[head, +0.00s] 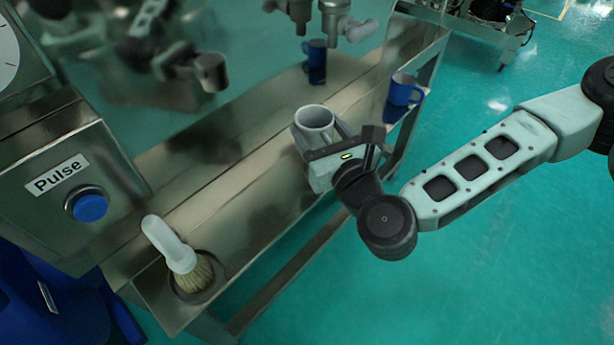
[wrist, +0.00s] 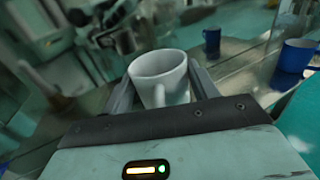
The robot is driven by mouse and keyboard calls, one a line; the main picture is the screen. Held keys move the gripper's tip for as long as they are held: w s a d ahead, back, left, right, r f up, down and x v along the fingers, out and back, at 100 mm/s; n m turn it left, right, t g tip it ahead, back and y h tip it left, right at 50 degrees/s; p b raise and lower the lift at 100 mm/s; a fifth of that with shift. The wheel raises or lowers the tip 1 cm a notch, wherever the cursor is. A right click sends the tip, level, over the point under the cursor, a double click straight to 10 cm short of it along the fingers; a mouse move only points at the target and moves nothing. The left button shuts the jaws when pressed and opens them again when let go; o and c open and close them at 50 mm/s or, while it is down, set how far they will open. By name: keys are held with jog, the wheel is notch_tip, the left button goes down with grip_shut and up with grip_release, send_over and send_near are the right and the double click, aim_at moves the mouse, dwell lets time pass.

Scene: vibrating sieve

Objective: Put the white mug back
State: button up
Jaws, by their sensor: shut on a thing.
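The white mug (head: 315,120) is upright between the fingers of my gripper (head: 322,138), over the steel ledge in the head view. The gripper is shut on the mug. The mug's lower part is hidden by the gripper, so I cannot tell whether it touches the ledge.
A blue mug (head: 404,90) stands near the far end of the steel ledge (head: 250,165). A panel with a blue Pulse button (head: 88,205) is at left. The ledge between is clear.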

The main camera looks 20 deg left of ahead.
jog(key=shift+s+a+r, duration=0.3)
jog(key=shift+s+a, duration=0.2)
jog(key=shift+s+a+f, duration=0.1)
jog(key=shift+f, duration=0.25)
notch_tip(320, 180, down, 8)
jog(key=p, duration=0.3)
jog(key=shift+f, duration=0.55)
jog(key=shift+f, duration=0.1)
jog(key=shift+f, duration=0.15)
jog(key=o, duration=1.1)
jog(key=shift+r, duration=0.2)
